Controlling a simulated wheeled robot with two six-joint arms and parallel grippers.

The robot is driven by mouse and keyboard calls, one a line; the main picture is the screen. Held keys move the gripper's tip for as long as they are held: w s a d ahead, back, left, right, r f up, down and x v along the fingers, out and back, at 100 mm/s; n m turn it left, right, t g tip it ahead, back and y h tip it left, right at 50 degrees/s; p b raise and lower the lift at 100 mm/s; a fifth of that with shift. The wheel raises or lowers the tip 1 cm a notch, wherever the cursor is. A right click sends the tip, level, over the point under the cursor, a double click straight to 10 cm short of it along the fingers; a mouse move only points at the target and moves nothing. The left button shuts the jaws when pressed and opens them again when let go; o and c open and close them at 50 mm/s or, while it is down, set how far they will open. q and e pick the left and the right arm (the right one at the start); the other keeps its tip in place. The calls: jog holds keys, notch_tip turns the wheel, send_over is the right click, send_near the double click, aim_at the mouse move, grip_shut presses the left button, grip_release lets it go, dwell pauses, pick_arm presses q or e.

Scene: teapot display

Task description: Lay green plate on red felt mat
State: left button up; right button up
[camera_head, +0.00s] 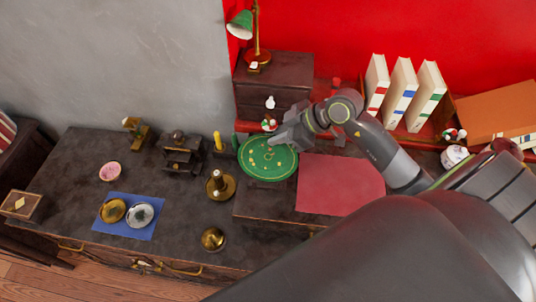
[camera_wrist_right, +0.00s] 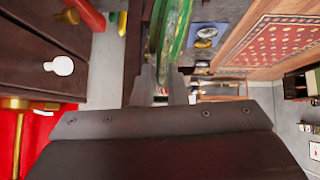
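The green plate (camera_head: 268,161) has gold spots and shows its face to the head camera. It is just left of the red felt mat (camera_head: 340,184), which lies flat on dark wood. My right gripper (camera_head: 279,143) is at the plate's upper edge. In the right wrist view the green plate (camera_wrist_right: 174,35) appears nearly edge-on, with its near rim between the fingers of my right gripper (camera_wrist_right: 161,88). The fingers appear closed on that rim, though contact is partly hidden. My left gripper is not in view.
A blue cloth (camera_head: 127,216) with round items lies farther left. White books (camera_head: 402,92) stand behind the mat. A small drawer cabinet (camera_head: 275,82) carries a green lamp (camera_head: 241,25). The mat is bare.

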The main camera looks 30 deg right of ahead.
grip_shut()
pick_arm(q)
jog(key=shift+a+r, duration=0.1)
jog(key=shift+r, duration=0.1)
pick_arm(e)
jog(key=shift+r, duration=0.1)
dwell(0.4)
jog(key=shift+d+p, duration=0.1)
jog(key=shift+p, duration=0.2)
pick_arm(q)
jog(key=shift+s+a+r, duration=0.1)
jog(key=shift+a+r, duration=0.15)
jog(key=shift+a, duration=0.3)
pick_arm(e)
jog(key=shift+a+r, duration=0.2)
pick_arm(q)
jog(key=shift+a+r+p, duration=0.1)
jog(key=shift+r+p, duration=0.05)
jog(key=shift+p, duration=0.15)
pick_arm(e)
jog(key=shift+d, duration=0.1)
